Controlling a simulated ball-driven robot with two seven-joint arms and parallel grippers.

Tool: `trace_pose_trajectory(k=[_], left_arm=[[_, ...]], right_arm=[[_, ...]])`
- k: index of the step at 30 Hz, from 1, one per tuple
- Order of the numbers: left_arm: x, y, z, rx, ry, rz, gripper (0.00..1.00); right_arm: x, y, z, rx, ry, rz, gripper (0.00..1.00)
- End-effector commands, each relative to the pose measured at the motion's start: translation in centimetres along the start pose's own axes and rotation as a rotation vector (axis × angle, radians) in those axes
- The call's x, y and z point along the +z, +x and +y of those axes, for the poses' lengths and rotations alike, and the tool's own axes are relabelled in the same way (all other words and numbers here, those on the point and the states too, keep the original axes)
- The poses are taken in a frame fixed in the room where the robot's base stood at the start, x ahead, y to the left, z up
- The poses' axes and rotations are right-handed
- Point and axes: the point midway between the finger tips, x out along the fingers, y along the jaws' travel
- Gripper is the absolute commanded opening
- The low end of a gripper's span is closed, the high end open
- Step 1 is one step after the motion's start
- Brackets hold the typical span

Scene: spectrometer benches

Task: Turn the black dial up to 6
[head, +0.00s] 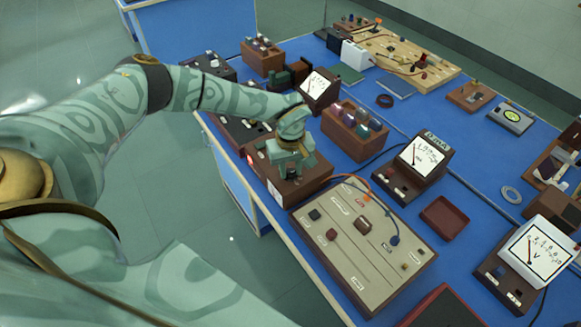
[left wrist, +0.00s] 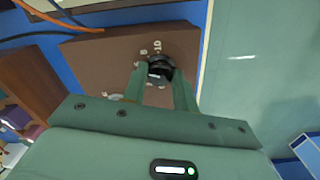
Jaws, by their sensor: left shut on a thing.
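The black dial (left wrist: 159,70) sits on the face of a brown box (left wrist: 105,62), with small pale scale marks around it. In the head view my left gripper (head: 292,168) reaches down over the brown box (head: 290,186) at the bench's near edge, and the dial shows only as a dark spot between the fingers. My right gripper is not in view.
A beige panel (head: 350,258) with an orange and a dark lead lies just right of the box. A wooden bottle rack (head: 352,138) and a meter (head: 418,160) stand behind. A dark red tray (head: 444,217) is farther right. The bench edge runs close beside my left gripper.

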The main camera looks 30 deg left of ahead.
Motion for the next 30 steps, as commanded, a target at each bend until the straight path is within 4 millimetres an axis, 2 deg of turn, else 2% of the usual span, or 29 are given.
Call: trace_pose_trajectory(k=[5,6,7,8,16,20,23,30], left_arm=[[-0.1,-0.2,0.1,0.004,-0.001,0.002,0.06],[-0.1,-0.2,0.1,0.004,-0.001,0.002,0.39],[-0.1,-0.2,0.1,0.004,-0.001,0.002,0.48],[-0.1,-0.1,0.1,0.003,-0.001,0.002,0.50],[0.0,-0.2,0.1,0.002,-0.002,0.001,0.50],[-0.1,-1.3,0.1,0.003,-0.001,0.002,0.50],[-0.1,-3.4,0.1,0.004,-0.002,0.003,0.50],[-0.1,-10.1,0.1,0.006,0.000,0.004,0.50]], right_arm=[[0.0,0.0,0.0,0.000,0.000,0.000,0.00],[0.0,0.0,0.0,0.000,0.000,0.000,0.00],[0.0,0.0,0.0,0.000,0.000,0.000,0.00],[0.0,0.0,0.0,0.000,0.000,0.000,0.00],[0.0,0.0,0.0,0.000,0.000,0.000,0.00],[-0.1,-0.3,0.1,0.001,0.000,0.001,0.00],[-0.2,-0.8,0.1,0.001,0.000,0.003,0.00],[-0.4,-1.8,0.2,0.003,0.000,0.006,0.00]])
